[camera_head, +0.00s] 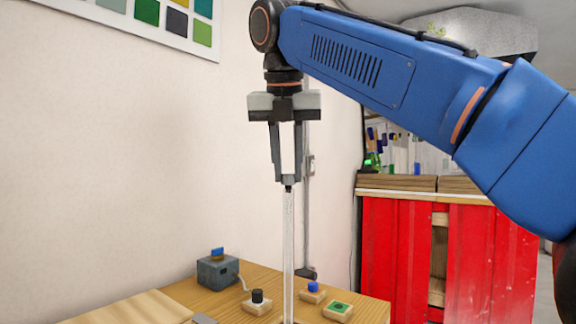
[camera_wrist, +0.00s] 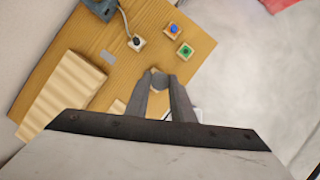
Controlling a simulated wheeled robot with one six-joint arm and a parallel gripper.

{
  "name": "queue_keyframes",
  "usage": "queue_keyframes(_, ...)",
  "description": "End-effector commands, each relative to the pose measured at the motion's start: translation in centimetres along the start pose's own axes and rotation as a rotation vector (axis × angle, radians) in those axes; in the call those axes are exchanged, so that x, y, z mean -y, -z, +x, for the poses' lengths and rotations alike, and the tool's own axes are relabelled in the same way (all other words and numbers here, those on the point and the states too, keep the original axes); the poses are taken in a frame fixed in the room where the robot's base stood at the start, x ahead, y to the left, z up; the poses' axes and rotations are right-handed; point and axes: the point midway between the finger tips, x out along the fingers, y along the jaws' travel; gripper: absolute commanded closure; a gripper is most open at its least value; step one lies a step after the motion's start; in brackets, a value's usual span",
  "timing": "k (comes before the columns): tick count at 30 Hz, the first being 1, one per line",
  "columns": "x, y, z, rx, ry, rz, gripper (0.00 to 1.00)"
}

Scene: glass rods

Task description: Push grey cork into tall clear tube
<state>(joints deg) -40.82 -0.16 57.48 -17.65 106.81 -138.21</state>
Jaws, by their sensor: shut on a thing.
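The tall clear tube (camera_head: 288,245) stands upright above the wooden table. My gripper (camera_head: 288,181) points straight down right over the tube's top end. Its fingertips are shut on the grey cork (camera_wrist: 158,80), which shows as a grey round piece between them in the wrist view. In the head view only a small dark bit shows below the fingertips, at the tube's mouth. The cork looks in line with the tube, but I cannot tell how far it sits inside. In the wrist view the cork and fingers hide the tube.
On the table (camera_wrist: 105,65) are a black-topped block (camera_head: 257,302), a blue-topped block (camera_head: 313,293), a green-topped block (camera_head: 339,311) and a grey box (camera_head: 217,272) with a blue top. A pale wooden block (camera_wrist: 62,97) lies at the left. Red cabinets (camera_head: 395,250) stand behind, right.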

Motion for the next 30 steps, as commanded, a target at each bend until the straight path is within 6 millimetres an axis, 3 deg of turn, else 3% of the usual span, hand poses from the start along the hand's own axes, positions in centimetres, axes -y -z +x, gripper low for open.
queue_keyframes(14,0.01,0.29,0.68,0.001,-0.001,0.000,0.99)
queue_keyframes(15,0.01,0.30,0.71,0.001,-0.001,0.000,0.76)
queue_keyframes(16,0.00,0.29,0.70,0.001,-0.001,0.000,0.71)
queue_keyframes(30,-0.01,0.28,0.72,0.000,0.000,0.000,0.71)
